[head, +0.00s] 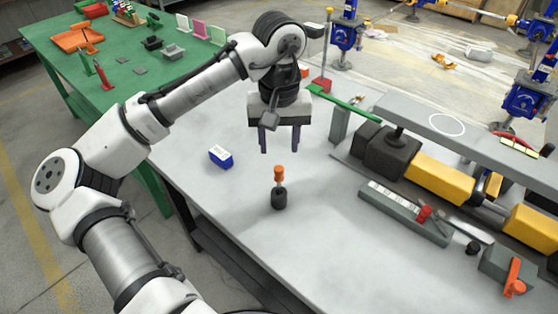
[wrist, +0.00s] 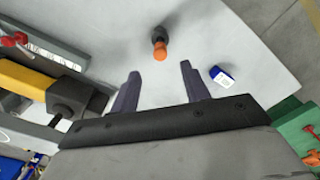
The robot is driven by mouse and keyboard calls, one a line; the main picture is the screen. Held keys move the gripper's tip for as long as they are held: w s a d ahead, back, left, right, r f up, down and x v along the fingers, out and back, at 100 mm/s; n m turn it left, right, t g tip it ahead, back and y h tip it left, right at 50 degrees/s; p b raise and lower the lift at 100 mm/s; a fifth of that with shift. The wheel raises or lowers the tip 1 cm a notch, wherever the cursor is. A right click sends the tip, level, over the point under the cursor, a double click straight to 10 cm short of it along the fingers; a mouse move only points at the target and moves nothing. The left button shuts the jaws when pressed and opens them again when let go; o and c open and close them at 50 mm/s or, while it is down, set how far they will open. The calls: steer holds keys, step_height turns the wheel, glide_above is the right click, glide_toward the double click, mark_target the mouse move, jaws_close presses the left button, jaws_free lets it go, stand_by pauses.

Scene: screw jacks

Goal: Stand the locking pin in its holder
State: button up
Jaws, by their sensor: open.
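An orange-topped pin (head: 279,173), which looks like the locking pin, stands upright in a small black round holder (head: 279,199) on the grey bench. In the wrist view the orange top (wrist: 161,51) shows just beyond the fingertips, with the black holder (wrist: 158,34) behind it. The pin's lower end is hidden in the holder. My gripper (head: 279,148) is open and empty, pointing down above the pin and apart from it. Its two fingers (wrist: 159,70) also show in the wrist view, with nothing between them.
A blue and white box (head: 221,156) lies left of the holder. To the right are a grey rail with a red part (head: 424,214), yellow and dark jack parts (head: 440,177), and a grey block with an orange handle (head: 514,276). Bench around the holder is clear.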

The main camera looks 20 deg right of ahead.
step_height(320, 180, up, 5)
steer(key=shift+r, duration=0.1)
stand_by(0.5)
